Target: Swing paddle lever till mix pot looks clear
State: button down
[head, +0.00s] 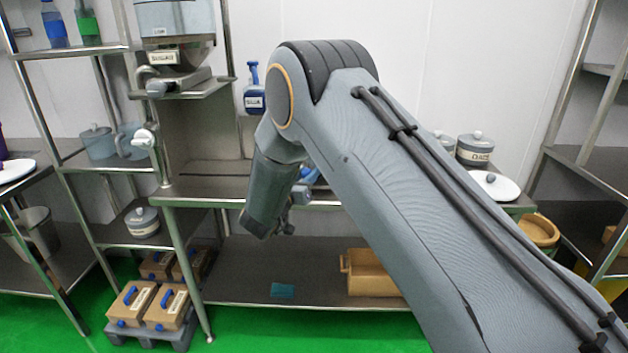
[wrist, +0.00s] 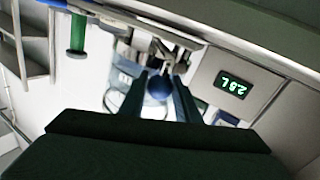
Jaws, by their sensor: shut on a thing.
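My gripper (wrist: 163,78) is shut on a round blue knob (wrist: 159,87), which sits between its two fingers in the wrist view. The knob looks like the end of the paddle lever; the rest of the lever is mostly hidden. A clear, see-through vessel (wrist: 124,72) with a ring-like edge shows behind the fingers, possibly the mix pot. I cannot tell how clear its contents are. In the head view my arm covers the middle of the bench, and the pot and fingers are hidden behind it.
A lit green display (wrist: 232,85) is right of the fingers, and a green handle (wrist: 77,34) is at upper left. In the head view a dispenser tank (head: 175,18) stands upper left, and a blue-handled container (head: 255,98) is by the wall. Crates (head: 132,303) sit low left.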

jog(key=shift+w+a, duration=0.3)
jog(key=shift+a, duration=0.25)
jog(key=c, duration=1.4)
grip_release()
jog(key=shift+o, duration=0.2)
jog(key=shift+s, duration=0.1)
jog(key=b+v, duration=0.1)
jog(key=v, duration=0.6)
jog(key=shift+s+b, duration=0.3)
jog(key=shift+b, duration=0.1)
jog(key=shift+a, duration=0.15)
